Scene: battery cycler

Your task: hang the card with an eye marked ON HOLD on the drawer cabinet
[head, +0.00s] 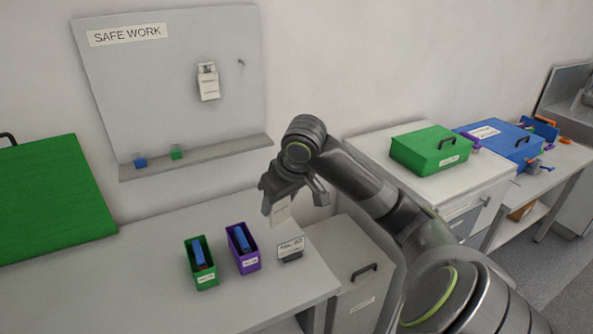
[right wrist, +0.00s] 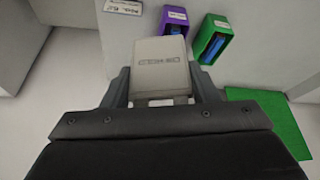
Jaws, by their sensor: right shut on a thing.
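My right gripper (head: 291,203) is shut on a pale card (head: 281,212), above the table's right end in the head view. A grey cabinet (head: 340,246) with a dark handle and a label stands beside the table, below and right of the gripper. A white cabinet (head: 432,182) with labelled fronts stands further right. I cannot tell surely which is the drawer cabinet. My left gripper is out of view.
A SAFE WORK board (head: 150,85) holds hanging white cards (head: 208,82) and a bare peg (head: 241,62). A green bin (head: 207,277), a purple bin (head: 243,262) and a small sign (head: 291,247) stand on the table. A green box (head: 430,150) sits on the white cabinet.

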